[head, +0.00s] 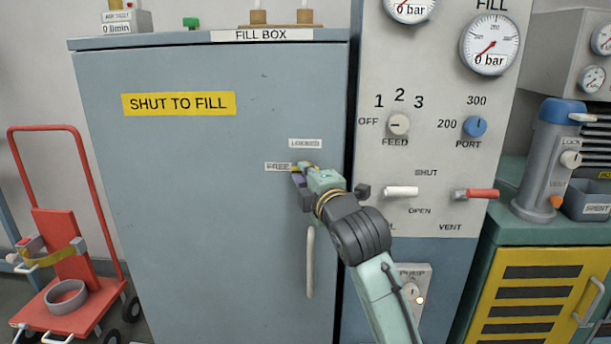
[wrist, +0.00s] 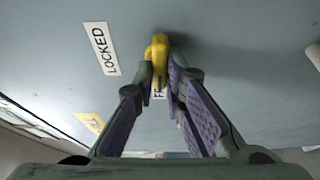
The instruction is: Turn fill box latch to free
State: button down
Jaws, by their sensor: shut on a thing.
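The fill box (head: 210,220) is a tall blue-grey cabinet with its door closed in the head view. Its yellow latch (wrist: 159,48) shows in the wrist view between my fingertips. My gripper (head: 298,172) is at the door's right side in the head view, shut on the latch; it also shows in the wrist view (wrist: 160,75). The FREE label (head: 278,167) is just left of my gripper, and the LOCKED label (head: 305,143) is above it. In the wrist view the latch partly covers the FREE label (wrist: 158,92). In the head view my gripper hides most of the latch.
A pale door handle (head: 310,262) hangs below my gripper. The fill panel (head: 440,140), with gauges, knobs, a white lever (head: 401,191) and a red lever (head: 478,194), stands right of the box. A red trolley (head: 66,245) stands at the left.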

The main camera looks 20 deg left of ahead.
dwell(0.3)
jog(key=c, duration=1.7)
grip_release()
jog(key=shift+o, duration=0.2)
jog(key=v, duration=1.2)
jog(key=shift+a+r, duration=0.1)
